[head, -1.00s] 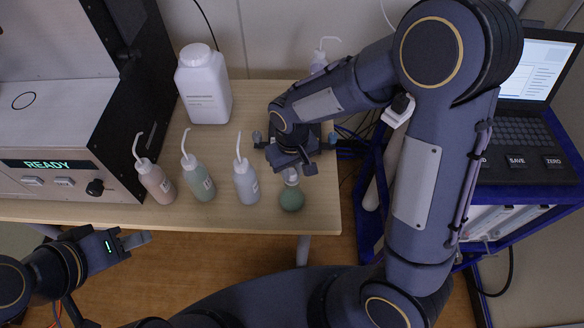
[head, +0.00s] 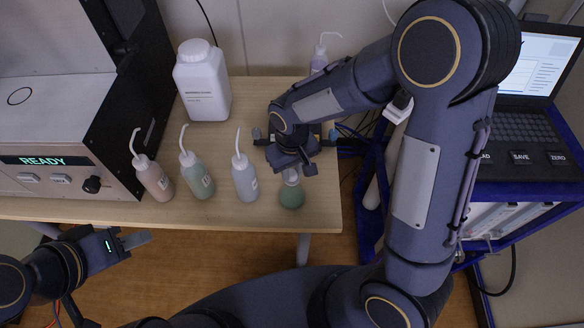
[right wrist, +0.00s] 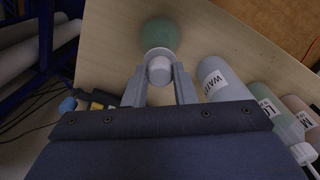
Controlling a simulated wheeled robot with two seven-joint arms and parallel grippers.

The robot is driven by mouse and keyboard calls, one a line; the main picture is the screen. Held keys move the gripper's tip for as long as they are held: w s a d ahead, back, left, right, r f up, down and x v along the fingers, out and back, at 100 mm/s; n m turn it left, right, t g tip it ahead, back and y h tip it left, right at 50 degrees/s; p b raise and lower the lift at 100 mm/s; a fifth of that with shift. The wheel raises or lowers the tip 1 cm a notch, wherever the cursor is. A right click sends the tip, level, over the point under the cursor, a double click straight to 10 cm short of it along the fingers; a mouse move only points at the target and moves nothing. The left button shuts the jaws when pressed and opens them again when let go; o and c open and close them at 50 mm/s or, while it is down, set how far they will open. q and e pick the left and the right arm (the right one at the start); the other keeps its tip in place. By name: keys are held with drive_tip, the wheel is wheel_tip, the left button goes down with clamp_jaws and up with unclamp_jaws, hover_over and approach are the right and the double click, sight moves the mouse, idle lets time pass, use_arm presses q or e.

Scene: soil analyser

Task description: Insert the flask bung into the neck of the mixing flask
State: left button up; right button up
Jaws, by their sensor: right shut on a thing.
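The mixing flask (head: 291,196) is round with green contents and stands near the table's front right edge. Its body (right wrist: 160,36) shows at the top of the right wrist view. My right gripper (head: 291,172) is directly above the flask, pointing down. In the right wrist view its fingers (right wrist: 159,74) are shut on the pale flask bung (right wrist: 159,70), which lines up with the flask neck. Whether the bung is inside the neck or just above it, I cannot tell. My left gripper (head: 136,239) is low at the left, away from the table objects; its finger gap is unclear.
Several wash bottles, including a grey-blue one (head: 245,181) and a green one (head: 197,178), stand left of the flask. A large white bottle (head: 203,90) is behind them. The analyser (head: 60,140) is at the left. A laptop (head: 525,115) on a blue cart is at the right.

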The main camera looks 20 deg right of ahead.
sight(292, 173)
drive_tip(key=shift+f, duration=0.1)
drive_tip(key=o, duration=1)
wheel_tip(292, 173, up, 7)
drive_tip(key=shift+r, duration=0.45)
drive_tip(key=shift+s+d+r, duration=0.1)
drive_tip(key=shift+d+r, duration=0.05)
drive_tip(key=shift+d, duration=0.05)
drive_tip(key=s+d+r+m+t+y, duration=0.2)
drive_tip(key=s+d+r, duration=0.1)
drive_tip(key=s, duration=0.5)
drive_tip(key=s+d+r+m+t+y, duration=0.1)
drive_tip(key=s+d+r+m+t, duration=0.1)
drive_tip(key=s, duration=0.6)
drive_tip(key=d+r+t, duration=0.1)
drive_tip(key=d+r, duration=0.1)
drive_tip(key=d, duration=0.1)
drive_tip(key=shift+d+t+y, duration=0.3)
drive_tip(key=shift+d+y, duration=0.1)
